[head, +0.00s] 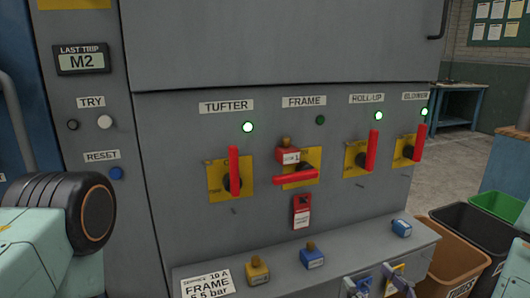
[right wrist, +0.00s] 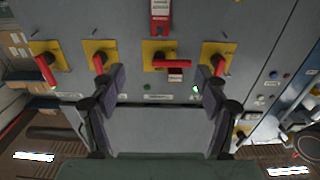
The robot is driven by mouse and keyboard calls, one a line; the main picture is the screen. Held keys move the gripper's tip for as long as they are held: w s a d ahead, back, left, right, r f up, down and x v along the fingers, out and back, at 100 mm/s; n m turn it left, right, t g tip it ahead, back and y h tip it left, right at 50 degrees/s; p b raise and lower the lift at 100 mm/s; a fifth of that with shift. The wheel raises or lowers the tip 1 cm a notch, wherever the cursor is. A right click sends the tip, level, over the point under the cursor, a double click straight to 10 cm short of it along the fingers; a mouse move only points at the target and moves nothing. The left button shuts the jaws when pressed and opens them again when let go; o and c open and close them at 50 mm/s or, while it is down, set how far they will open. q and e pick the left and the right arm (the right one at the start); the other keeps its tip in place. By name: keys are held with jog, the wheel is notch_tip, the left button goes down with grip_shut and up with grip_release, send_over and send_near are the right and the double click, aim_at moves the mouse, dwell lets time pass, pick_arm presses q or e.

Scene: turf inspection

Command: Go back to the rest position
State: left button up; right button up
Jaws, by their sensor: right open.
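My right gripper (head: 383,281) is low at the right in the head view, in front of the ledge. In the right wrist view its two fingers (right wrist: 159,80) are wide apart with nothing between them. They face the grey panel (head: 190,130), which appears upside down there. My left gripper is out of view. The FRAME switch has its red handle (head: 296,177) level, with a red padlock (head: 288,156) at its top. The TUFTER (head: 234,172), ROLL-UP (head: 371,151) and BLOWER (head: 420,143) handles point up.
A ledge (head: 235,262) below the switches carries a yellow padlock (head: 258,271) and blue padlocks (head: 312,258) (head: 401,228). A red tag (head: 301,212) hangs below the FRAME switch. Brown (head: 455,258), black and green bins stand at the right. Open floor lies behind them.

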jog(key=s+d+f+m+g+h, duration=0.15)
jog(key=s+f+g, duration=0.25)
jog(key=f, duration=0.4)
jog(key=s+f+m+g+h, duration=0.2)
jog(key=s+f+g, duration=0.2)
jog(key=f, duration=0.4)
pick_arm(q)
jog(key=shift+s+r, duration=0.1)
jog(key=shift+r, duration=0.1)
pick_arm(e)
jog(key=s+f+g+h, duration=0.1)
jog(key=s+f+g, duration=0.3)
jog(key=s, duration=0.6)
jog(key=s+d+f+g+h, duration=0.1)
jog(key=s+f+g, duration=0.4)
jog(key=s, duration=0.5)
jog(key=shift+s+d+m+h, duration=0.25)
jog(key=shift+s+m+h, duration=0.1)
jog(key=shift+m, duration=0.1)
jog(key=shift+f, duration=0.1)
